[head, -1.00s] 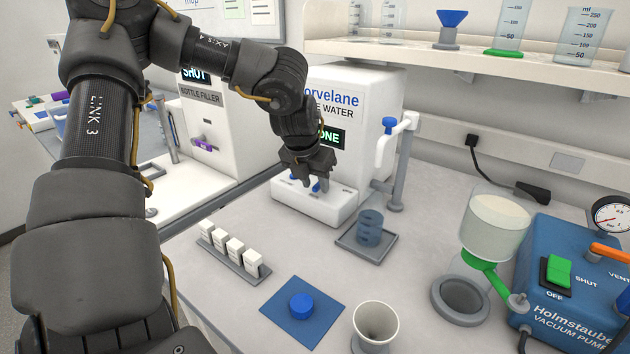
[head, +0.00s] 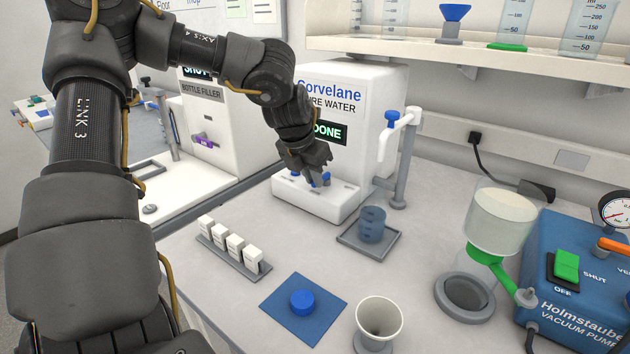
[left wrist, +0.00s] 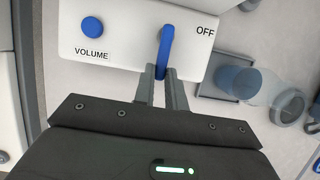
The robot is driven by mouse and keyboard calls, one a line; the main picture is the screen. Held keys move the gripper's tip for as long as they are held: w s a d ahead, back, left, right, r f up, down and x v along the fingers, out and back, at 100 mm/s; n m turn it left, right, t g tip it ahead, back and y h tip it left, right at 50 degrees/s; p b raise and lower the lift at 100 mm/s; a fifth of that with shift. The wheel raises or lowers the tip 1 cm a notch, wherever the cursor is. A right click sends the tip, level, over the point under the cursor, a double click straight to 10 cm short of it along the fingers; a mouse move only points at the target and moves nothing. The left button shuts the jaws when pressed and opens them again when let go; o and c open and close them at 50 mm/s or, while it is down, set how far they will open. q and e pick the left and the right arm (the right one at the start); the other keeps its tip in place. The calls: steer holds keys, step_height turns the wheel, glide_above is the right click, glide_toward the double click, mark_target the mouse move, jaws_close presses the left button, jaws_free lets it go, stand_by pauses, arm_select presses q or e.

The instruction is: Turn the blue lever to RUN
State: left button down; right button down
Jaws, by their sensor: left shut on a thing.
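The Corvelane pure water machine (head: 350,92) stands at the back of the bench, its small screen reading DONE. My left gripper (head: 318,180) is at the front ledge of the machine. In the left wrist view the blue lever (left wrist: 166,50) shows on the white ledge, and my left gripper (left wrist: 163,88) is shut on its lower end. OFF is printed to the right of the lever there. A round blue VOLUME knob (left wrist: 92,27) is to the left. A RUN mark is not readable in either view. My right gripper is not in view.
A blue-tinted beaker (head: 371,224) stands on a grey tray (head: 352,240) right of the ledge. A white spout arm on a post (head: 401,160) rises behind it. White blocks (head: 235,244), a blue mat (head: 275,305) and a vacuum pump (head: 570,300) stand nearer.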

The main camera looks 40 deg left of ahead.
arm_select(q)
steer(key=c, duration=1.4)
jaws_free()
steer(key=shift+c, duration=0.2)
steer(key=v, duration=1.1)
steer(key=shift+w, duration=0.1)
